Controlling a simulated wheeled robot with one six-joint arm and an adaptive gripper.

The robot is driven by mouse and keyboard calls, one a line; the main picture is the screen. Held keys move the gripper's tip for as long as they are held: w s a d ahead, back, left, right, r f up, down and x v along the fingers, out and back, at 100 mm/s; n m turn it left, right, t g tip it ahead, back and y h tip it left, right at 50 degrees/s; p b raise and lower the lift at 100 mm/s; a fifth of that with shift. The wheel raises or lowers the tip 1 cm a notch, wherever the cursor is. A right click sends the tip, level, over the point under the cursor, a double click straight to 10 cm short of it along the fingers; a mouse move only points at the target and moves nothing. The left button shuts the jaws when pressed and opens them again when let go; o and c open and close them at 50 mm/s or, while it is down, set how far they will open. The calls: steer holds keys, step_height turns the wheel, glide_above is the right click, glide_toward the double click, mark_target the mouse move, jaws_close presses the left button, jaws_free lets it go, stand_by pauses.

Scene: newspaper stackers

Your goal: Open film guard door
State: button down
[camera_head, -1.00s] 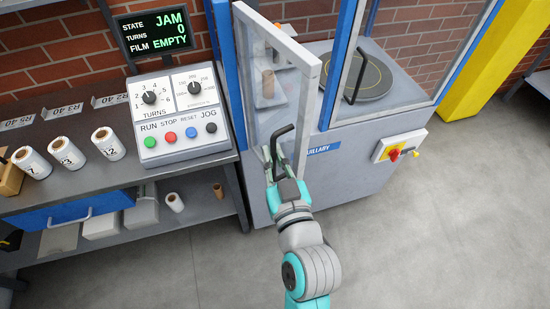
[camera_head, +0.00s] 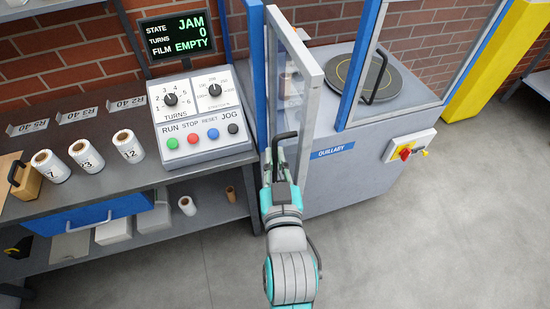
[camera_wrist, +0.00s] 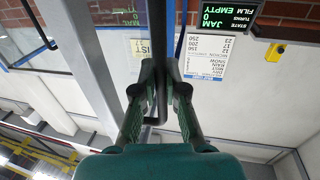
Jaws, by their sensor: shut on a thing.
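The film guard door (camera_head: 304,95) is a grey-framed clear panel on the machine's left side. It stands swung out from the machine, with an opening between it and the blue post on the right. Its black bar handle (camera_head: 280,140) is at the lower part of the frame. My gripper (camera_head: 274,165) is at this handle. In the wrist view the two fingers (camera_wrist: 158,100) are closed around the dark handle (camera_wrist: 160,65). The lower end of the handle is partly hidden by the fingers.
The control box (camera_head: 205,117) with knobs and buttons stands on the bench to the left; its screen (camera_head: 178,37) reads JAM, 0, EMPTY. Film rolls (camera_head: 87,157) stand on the bench. A switch box (camera_head: 409,146) juts from the machine front. The floor (camera_head: 420,240) at right is clear.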

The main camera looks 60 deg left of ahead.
steer(key=shift+f, duration=0.1)
stand_by(0.3)
steer(key=c, duration=1.2)
jaws_free()
steer(key=v, duration=1.2)
steer(key=w+d+f+m+t+h, duration=0.2)
steer(key=d+f+m+t+h, duration=0.3)
steer(key=d, duration=0.6)
steer(key=w+d+f+m+t+h, duration=0.1)
steer(key=w+d+f+m+h, duration=0.1)
steer(key=d+f, duration=0.7)
steer(key=s+d+m+h, duration=0.3)
steer(key=s+d+h, duration=0.1)
steer(key=s+d, duration=0.3)
steer(key=s+d+f+m+t+h, duration=0.1)
steer(key=s+d+m+h, duration=0.1)
steer(key=s+d+h, duration=0.3)
steer(key=s+d, duration=0.3)
steer(key=d, duration=0.4)
steer(key=shift+d+f+m, duration=0.25)
steer(key=shift+d+m, duration=0.1)
steer(key=shift+m, duration=0.05)
